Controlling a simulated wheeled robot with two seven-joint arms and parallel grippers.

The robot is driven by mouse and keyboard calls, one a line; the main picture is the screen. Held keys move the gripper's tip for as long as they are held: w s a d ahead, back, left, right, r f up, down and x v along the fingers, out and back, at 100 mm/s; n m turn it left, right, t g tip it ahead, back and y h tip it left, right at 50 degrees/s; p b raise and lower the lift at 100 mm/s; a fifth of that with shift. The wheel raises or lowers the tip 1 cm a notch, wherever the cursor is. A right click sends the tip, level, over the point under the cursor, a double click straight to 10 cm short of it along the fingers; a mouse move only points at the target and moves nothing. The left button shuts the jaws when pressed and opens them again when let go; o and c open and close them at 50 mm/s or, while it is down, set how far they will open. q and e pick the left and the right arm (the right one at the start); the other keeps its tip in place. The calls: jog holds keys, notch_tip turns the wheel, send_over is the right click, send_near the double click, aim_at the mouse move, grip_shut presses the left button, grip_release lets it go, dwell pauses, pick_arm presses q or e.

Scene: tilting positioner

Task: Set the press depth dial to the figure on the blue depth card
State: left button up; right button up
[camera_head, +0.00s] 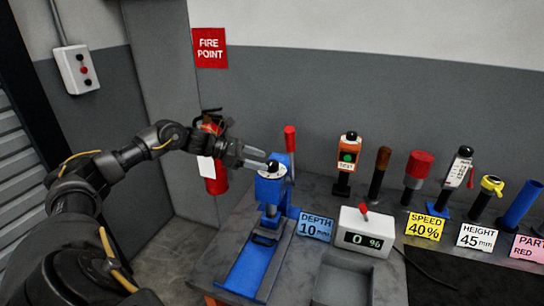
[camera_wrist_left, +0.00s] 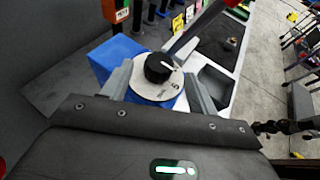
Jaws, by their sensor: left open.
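The blue press (camera_head: 270,190) stands on the bench with a red-handled lever. The press depth dial (camera_wrist_left: 158,68) is a black knob with a white pointer line on a pale round scale plate, on top of the blue press head. Its scale figures are too small to read surely. The blue depth card (camera_head: 316,227) beside the press reads DEPTH 10 mm. My left gripper (camera_head: 258,160) is open at the dial, and in the left wrist view its fingers stand on either side of the knob, with gaps visible. My right gripper is not in view.
Yellow SPEED 40 % (camera_head: 425,226) and white HEIGHT 45 mm (camera_head: 476,237) cards stand to the right. Several upright tools line the back. The red lever (camera_head: 290,140) rises close behind the dial. A fire extinguisher (camera_head: 214,170) hangs behind my arm.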

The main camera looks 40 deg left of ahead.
aim_at(271, 162)
pick_arm(q)
jog(key=p+x, duration=0.1)
jog(key=x, duration=0.3)
jog(key=shift+r, duration=0.1)
jog(key=shift+w+d+f+p, duration=0.25)
jog(key=shift+w+f+p, duration=0.05)
jog(key=shift+f+p, duration=0.05)
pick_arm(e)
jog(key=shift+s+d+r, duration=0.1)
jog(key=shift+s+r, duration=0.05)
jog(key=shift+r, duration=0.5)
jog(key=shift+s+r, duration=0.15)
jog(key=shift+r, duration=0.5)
